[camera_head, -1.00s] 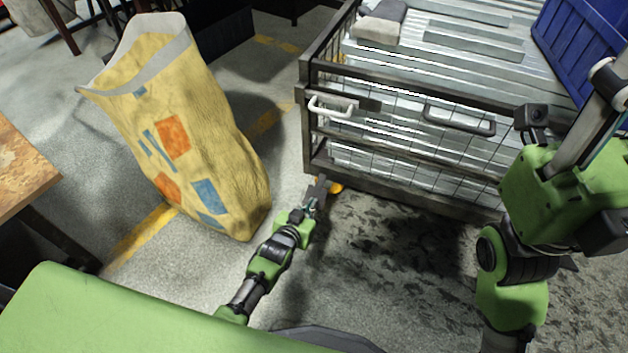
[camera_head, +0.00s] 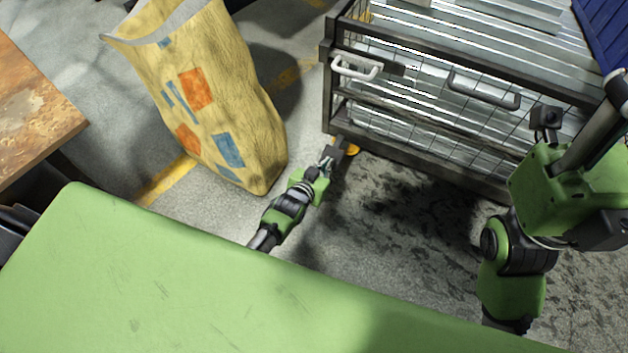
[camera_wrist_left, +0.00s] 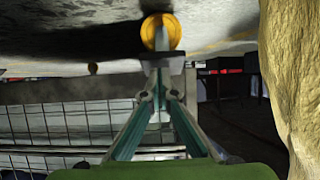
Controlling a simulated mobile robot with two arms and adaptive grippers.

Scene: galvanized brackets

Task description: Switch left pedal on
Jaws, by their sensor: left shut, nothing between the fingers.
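The cart's near-left corner has a yellow-orange wheel (camera_head: 353,149) low at the floor, partly hidden by a dark piece. The left wrist view shows the wheel (camera_wrist_left: 174,31) with a pale narrow strip in front of it; I cannot tell whether this strip is the pedal. My left gripper (camera_head: 329,158) is low by this corner, shut and empty. In the left wrist view its fingers (camera_wrist_left: 163,70) come together just below the wheel; I cannot tell whether they touch anything. My right arm (camera_head: 560,185) is at the right, with its fingers not visible.
The wire-mesh cart (camera_head: 430,105) has a white handle (camera_head: 355,67) and a dark handle (camera_head: 485,92). A yellow paper bag (camera_head: 215,100) stands left of my left arm. A wooden table (camera_head: 35,110) is at the far left. Stained floor in front of the cart is clear.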

